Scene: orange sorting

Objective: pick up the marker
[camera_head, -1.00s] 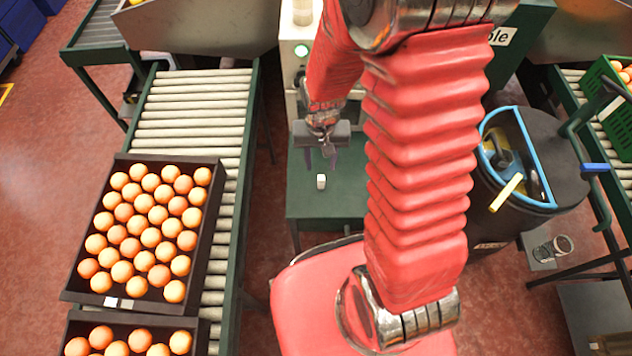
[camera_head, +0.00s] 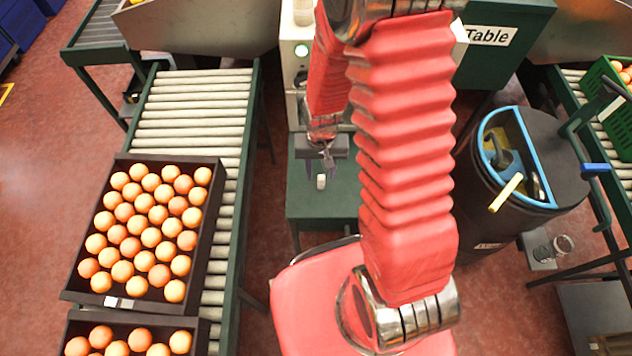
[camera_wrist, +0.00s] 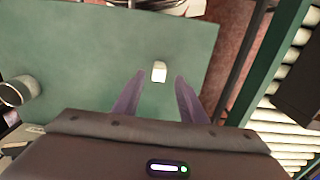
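A small white upright object, which I take to be the marker (camera_head: 321,182), stands on the green table (camera_head: 300,206). It also shows in the wrist view (camera_wrist: 159,72), just beyond and between my fingertips. My gripper (camera_head: 321,165) is above the table, close to the marker in the head view. In the wrist view my gripper (camera_wrist: 158,78) is open, with two dark purple fingers spread apart and nothing between them. The fingers do not appear to touch the marker. The height between the fingertips and the table is hard to tell.
A roller conveyor (camera_head: 195,105) with a crate of oranges (camera_head: 208,215) runs left of the table. A black barrel with a blue-rimmed opening (camera_head: 570,170) stands at the right. A grey cylindrical object (camera_wrist: 18,90) shows at the left in the wrist view. The tabletop around the marker is clear.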

